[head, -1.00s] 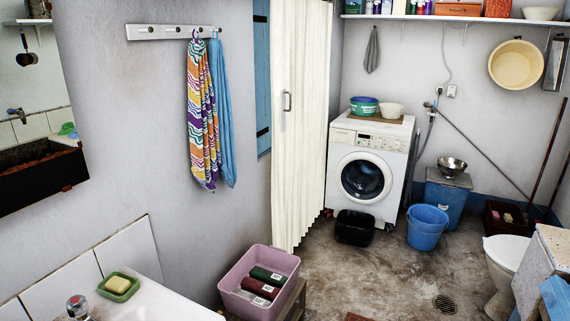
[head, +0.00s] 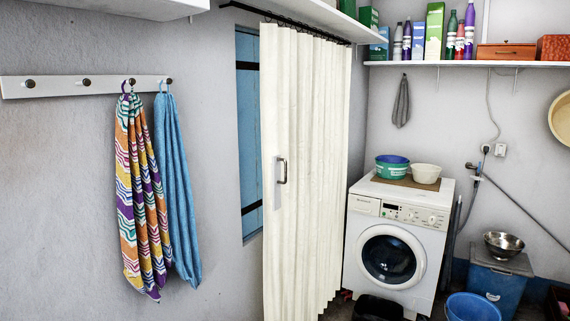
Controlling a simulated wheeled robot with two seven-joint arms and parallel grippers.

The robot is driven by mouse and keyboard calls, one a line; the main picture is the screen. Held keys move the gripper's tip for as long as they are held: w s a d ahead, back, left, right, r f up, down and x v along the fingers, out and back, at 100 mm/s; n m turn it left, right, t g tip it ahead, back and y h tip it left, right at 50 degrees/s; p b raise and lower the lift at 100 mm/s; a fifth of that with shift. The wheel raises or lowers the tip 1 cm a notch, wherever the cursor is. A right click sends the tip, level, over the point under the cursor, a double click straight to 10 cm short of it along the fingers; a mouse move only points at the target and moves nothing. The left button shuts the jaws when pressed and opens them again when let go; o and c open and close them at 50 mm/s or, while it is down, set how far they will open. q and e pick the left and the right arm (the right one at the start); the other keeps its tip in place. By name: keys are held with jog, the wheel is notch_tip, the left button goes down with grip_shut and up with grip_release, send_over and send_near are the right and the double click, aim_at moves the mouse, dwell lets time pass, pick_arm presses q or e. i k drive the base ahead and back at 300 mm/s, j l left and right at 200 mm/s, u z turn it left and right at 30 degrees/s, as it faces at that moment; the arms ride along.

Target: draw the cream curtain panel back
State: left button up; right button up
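The cream curtain panel (head: 308,190) hangs in pleats from a dark rod (head: 290,24) in the middle of the head view. A metal pull handle (head: 282,171) is fixed upright near its left edge. The panel covers part of a blue shutter or door (head: 249,130) in the left wall, which shows as a strip to the left of the panel. The panel's lower edge at the left runs out of the picture. Neither of my grippers is in view.
A washing machine (head: 392,257) stands right of the panel, with bowls on top. A shelf (head: 470,64) with bottles and boxes runs above. Two towels (head: 140,195) hang from a hook rail (head: 60,87) on the left. A blue bucket (head: 472,308) stands at the lower right.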

aim_at(274, 42)
jog(key=i+l+u, duration=0.1)
jog(key=i+l, duration=0.2)
jog(key=i+l+u, duration=0.1)
jog(key=i+l, duration=0.25)
jog(key=i+l+u, duration=0.1)
jog(key=i+l, duration=0.2)
jog(key=i+l+u, duration=0.1)
jog(key=i+l, duration=0.15)
jog(key=l, duration=0.2)
jog(key=i+l, duration=0.3)
jog(key=l, duration=0.15)
jog(key=i+l+u, duration=0.15)
jog(key=i+l, duration=0.15)
jog(key=i+l+u, duration=0.1)
jog(key=l, duration=0.4)
jog(key=i, duration=0.1)
